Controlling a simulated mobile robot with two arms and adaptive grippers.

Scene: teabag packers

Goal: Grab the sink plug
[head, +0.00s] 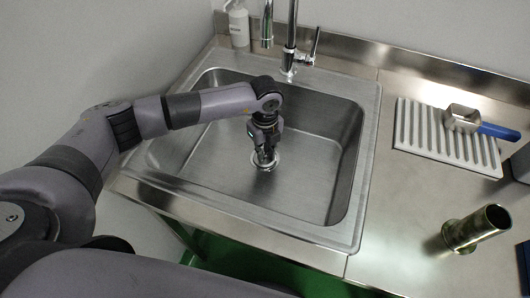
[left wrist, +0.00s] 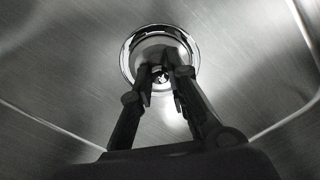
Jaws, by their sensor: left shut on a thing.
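The sink plug (left wrist: 163,76) sits at the drain in the floor of the steel sink (head: 205,165). In the left wrist view the round metal drain ring (left wrist: 126,62) surrounds it. My left gripper (head: 265,158) reaches down into the sink over the drain. In the left wrist view its two fingers (left wrist: 164,80) close on the small middle part of the plug. The fingers hide part of the plug, and I cannot tell whether it is lifted. My right gripper is not in view.
A tap (head: 291,40) stands behind the sink and a white bottle (head: 239,27) at its back left. On the right counter are a ridged tray (head: 425,127), a metal scoop with a blue handle (head: 497,131) and a metal cylinder (head: 472,229). The sink walls surround my left gripper.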

